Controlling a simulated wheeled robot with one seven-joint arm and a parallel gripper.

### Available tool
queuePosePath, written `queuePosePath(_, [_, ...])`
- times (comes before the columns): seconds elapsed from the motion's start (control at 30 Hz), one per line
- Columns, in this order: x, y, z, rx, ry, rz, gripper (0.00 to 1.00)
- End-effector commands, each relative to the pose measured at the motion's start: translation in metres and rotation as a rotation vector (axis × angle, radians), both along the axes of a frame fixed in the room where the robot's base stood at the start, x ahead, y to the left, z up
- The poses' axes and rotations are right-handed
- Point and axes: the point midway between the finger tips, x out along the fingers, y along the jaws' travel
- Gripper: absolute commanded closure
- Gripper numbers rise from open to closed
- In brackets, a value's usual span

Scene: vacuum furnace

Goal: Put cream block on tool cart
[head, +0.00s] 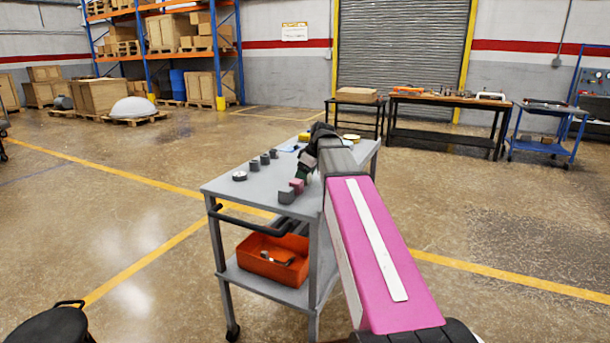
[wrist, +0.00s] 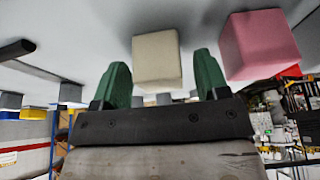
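The grey tool cart (head: 235,188) stands ahead, with my arm reaching over its top. My gripper (head: 303,170) is low over the near part of the top; its green fingers also show in the wrist view (wrist: 163,75). The cream block (wrist: 156,58) is between the spread fingers in the wrist view, with a gap at the right finger. It appears to rest on the pale cart top, though its contact is not clear. I cannot make it out in the head view. A pink block (wrist: 260,43) is just right of the fingers; it also shows in the head view (head: 297,185).
A dark grey block (head: 287,195) sits near the cart's front edge. Several small dark cylinders (head: 264,159) and yellow discs (head: 304,137) are farther back. An orange bin (head: 262,262) is on the lower shelf. A workbench (head: 440,100) and blue cart (head: 540,146) stand behind.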

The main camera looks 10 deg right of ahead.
Motion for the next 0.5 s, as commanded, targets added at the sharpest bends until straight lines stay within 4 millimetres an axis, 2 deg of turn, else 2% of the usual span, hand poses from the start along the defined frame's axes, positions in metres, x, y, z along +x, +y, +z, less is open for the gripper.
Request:
queuePosePath(0.27, [-0.001, -0.001, 0.005, 0.000, 0.000, 0.000, 0.32])
queuePosePath(0.5, [-0.007, -0.011, 0.035, 0.000, -0.002, -0.001, 0.32])
